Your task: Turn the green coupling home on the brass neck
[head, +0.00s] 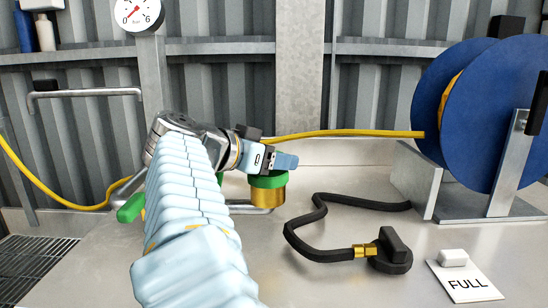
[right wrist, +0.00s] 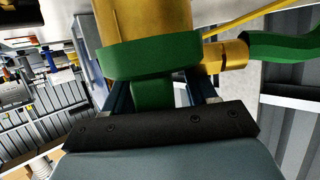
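The green coupling (head: 268,181) sits on top of the upright brass neck (head: 268,199) on the bench. In the right wrist view the coupling (right wrist: 150,57) shows as a wide green ring against the brass neck (right wrist: 150,22). My right gripper (head: 284,161) is at the coupling, just above it in the head view. In the right wrist view a green lug (right wrist: 152,94) of the coupling lies between its two fingers. I cannot tell whether both fingers press on the lug. How far the coupling is seated is not clear. My left gripper is not in view.
A green handle (head: 130,208) shows left of my arm. A black hose (head: 320,242) with a brass fitting lies right of the neck. A FULL card (head: 466,281) lies at the front right. A blue hose reel (head: 500,110) stands at the right, its yellow hose (head: 350,133) running behind my gripper.

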